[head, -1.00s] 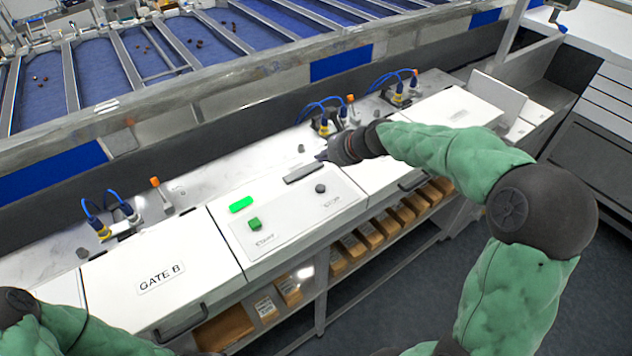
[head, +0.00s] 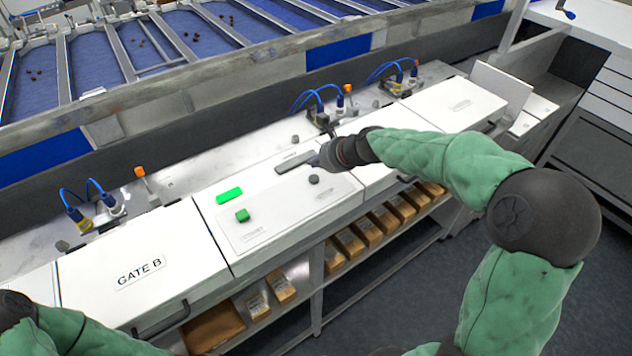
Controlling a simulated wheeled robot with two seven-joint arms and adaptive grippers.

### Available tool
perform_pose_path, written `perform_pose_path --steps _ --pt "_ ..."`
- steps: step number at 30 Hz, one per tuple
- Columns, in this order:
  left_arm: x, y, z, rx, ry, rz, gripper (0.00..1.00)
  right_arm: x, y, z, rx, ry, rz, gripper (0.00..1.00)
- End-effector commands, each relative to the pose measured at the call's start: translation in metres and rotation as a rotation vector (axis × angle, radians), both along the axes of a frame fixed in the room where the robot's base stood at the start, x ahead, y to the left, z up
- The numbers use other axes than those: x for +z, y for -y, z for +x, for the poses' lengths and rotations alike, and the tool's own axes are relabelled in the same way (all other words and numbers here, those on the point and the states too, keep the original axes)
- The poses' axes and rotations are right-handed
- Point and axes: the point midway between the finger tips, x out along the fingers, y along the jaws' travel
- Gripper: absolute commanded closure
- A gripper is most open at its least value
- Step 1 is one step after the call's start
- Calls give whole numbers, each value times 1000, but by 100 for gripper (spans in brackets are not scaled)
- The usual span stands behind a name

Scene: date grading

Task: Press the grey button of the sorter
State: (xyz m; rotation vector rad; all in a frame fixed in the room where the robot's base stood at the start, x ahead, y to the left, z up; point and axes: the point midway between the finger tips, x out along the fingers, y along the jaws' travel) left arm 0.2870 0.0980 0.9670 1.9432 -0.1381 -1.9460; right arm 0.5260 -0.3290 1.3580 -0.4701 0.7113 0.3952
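The sorter's control panel (head: 290,212) is a pale plate on a white box. The grey button (head: 314,180) is a small dark round knob on its right side. A green button (head: 242,215) sits on its left, below a bright green indicator (head: 229,195). My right gripper (head: 316,161) is dark and hangs just above and beyond the grey button, near a dark grey strip (head: 296,162). Its fingers are small and foreshortened, so I cannot tell whether they are open, or whether they touch the panel. My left arm shows at the lower left; its gripper is out of view.
A white lid marked GATE B (head: 140,272) is left of the panel. Blue cables and orange-tipped fittings (head: 140,172) stand behind. Cardboard boxes (head: 350,243) fill the shelf below. Blue sorting lanes (head: 100,50) holding dates lie at the back.

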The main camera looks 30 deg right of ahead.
Motion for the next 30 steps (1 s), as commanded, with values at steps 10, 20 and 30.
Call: perform_pose_path --steps 10,20,30 --pt "-20 0 0 0 0 0 60 -24 2 7 4 1 0 100" --pt "-19 0 0 0 0 0 60 -24 2 7 4 1 0 100" --pt "-19 0 0 0 0 0 60 -24 2 7 5 1 -1 100"
